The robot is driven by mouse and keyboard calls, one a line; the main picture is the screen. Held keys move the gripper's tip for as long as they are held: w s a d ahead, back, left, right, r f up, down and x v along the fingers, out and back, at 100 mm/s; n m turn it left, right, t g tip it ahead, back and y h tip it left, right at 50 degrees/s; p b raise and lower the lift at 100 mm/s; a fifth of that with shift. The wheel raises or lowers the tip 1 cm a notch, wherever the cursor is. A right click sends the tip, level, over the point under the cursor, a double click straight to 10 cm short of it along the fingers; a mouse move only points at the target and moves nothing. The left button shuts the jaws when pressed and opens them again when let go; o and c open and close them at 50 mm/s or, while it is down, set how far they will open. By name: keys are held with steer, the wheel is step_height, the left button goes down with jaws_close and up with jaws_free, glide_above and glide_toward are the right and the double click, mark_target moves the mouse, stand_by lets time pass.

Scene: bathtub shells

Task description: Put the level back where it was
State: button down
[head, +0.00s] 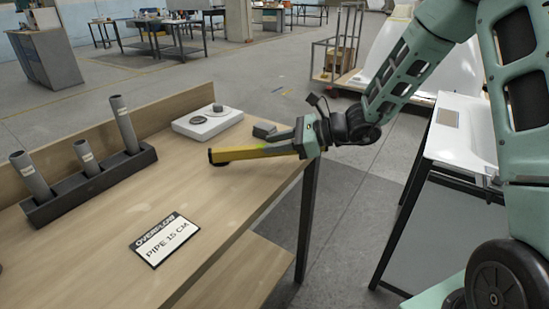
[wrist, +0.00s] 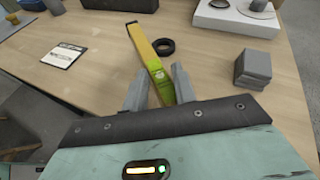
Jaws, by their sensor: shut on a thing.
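The level is a yellow bar (head: 252,153) with a green vial, in the head view above the right part of the wooden table. My gripper (head: 303,142) is shut on one end of it, and the bar sticks out to the left. In the wrist view the level (wrist: 147,52) runs up and away from between the two grey fingers of my gripper (wrist: 158,92). I cannot tell whether its far end touches the table.
A black ring (wrist: 166,46) lies beside the level. A grey block (wrist: 253,68), a white scale-like device (head: 208,122), a black rack (head: 92,184) with grey pipes and an "Overflow pipe 15 cm" card (head: 164,239) are on the wooden table (head: 110,270). The table's middle is clear.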

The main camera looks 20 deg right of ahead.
mark_target(281, 155)
steer(key=shift+f, duration=1.95)
steer(key=c, duration=1.1)
jaws_free()
steer(key=shift+d, duration=0.1)
steer(key=v, duration=1.2)
steer(key=s+a+n+g+h, duration=0.1)
steer(key=s+a+n+g, duration=0.8)
steer(key=a, duration=0.4)
steer(key=s+a+n+h, duration=0.1)
steer(key=s+n+h, duration=0.2)
steer(key=s+n, duration=0.3)
steer(key=s+a+r+n+t+h, duration=0.1)
steer(key=s+a+n+h, duration=0.1)
steer(key=s+n+h, duration=0.2)
steer(key=s+a+n+h, duration=0.1)
steer(key=s+n+h, duration=0.2)
steer(key=s+n, duration=0.5)
steer(key=shift+a+r+n+t+h, duration=0.1)
steer(key=shift+r+n+t+h, duration=0.1)
steer(key=shift+n, duration=0.6)
steer(key=shift+a+r+n+t+h, duration=0.1)
steer(key=shift+a+r+n+t, duration=0.1)
steer(key=shift+n, duration=0.6)
